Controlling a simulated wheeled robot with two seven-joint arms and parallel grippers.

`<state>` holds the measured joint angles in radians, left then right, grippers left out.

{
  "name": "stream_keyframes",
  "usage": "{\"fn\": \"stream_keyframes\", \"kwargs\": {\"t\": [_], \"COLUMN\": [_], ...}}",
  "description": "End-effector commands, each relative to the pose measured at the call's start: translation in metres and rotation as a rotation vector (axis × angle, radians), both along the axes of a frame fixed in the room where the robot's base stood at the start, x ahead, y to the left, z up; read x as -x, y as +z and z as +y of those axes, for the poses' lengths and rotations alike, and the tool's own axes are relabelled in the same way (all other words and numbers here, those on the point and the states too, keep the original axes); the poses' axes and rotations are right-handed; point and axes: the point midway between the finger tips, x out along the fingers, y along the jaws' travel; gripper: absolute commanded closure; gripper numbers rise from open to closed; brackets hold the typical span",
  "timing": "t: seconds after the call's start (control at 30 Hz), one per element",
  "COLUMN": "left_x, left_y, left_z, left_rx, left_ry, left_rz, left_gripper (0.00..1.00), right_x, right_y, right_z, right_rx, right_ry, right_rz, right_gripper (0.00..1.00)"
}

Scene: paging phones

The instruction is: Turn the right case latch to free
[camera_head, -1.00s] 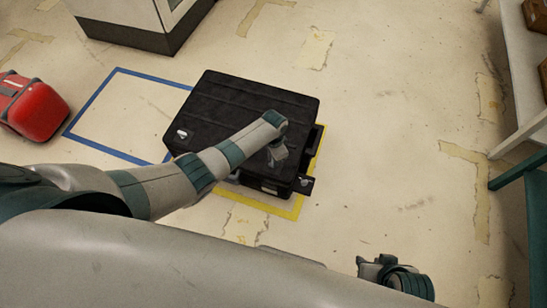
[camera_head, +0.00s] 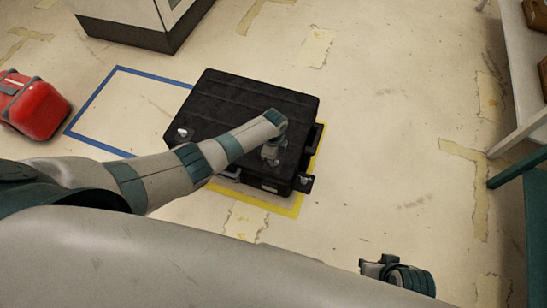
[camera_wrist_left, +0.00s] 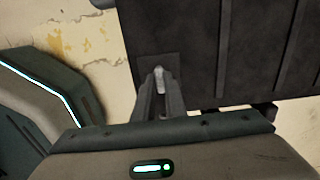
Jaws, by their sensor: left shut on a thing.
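The black case (camera_head: 240,105) lies flat on the floor inside a yellow taped outline. My left gripper (camera_head: 270,157) reaches down over its near right part. In the left wrist view, the fingers of my left gripper (camera_wrist_left: 159,98) are shut on a small silver latch (camera_wrist_left: 158,74) on a dark square plate by the case's edge. The fingers hide part of this latch. Another silver latch (camera_head: 182,133) shows at the case's near left. My right gripper (camera_head: 372,267) is at the bottom right, away from the case; its fingers are unclear.
A dark plate (camera_head: 304,184) with a small silver part sticks out at the case's near right corner. A blue taped outline (camera_head: 90,104) lies left of the case. A red case (camera_head: 32,108) stands at far left. Floor right of the case is clear.

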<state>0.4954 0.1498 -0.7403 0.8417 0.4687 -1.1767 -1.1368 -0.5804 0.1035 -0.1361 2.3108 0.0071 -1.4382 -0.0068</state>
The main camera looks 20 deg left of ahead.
Motion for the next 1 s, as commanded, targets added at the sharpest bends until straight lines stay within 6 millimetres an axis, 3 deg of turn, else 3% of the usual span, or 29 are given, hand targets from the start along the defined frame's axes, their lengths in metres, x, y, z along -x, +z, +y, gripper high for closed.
{"fn": "stream_keyframes", "kwargs": {"t": [0.53, 0.57, 0.63, 1.0], "left_x": [-0.0002, -0.0002, -0.0002, -0.0002], "left_y": [0.0002, 0.0002, 0.0002, 0.0016], "left_z": [-0.0007, -0.0008, -0.0007, -0.0002], "left_rx": [0.001, 0.001, 0.001, 0.0], "left_ry": [-0.04, -0.04, -0.039, -0.038], "left_rz": [-0.001, -0.001, -0.001, 0.0], "left_gripper": [1.0, 0.87, 0.7, 0.7], "right_x": [-0.0009, -0.0009, -0.0009, -0.0009], "right_y": [0.0, 0.0, 0.0, 0.0008], "right_z": [0.0016, 0.0016, 0.0016, 0.0015], "right_rx": [-0.003, -0.003, -0.003, -0.002], "right_ry": [0.002, 0.002, 0.002, 0.002], "right_rz": [-0.002, -0.002, -0.002, -0.003], "right_gripper": [0.69, 0.69, 0.69, 0.69]}}
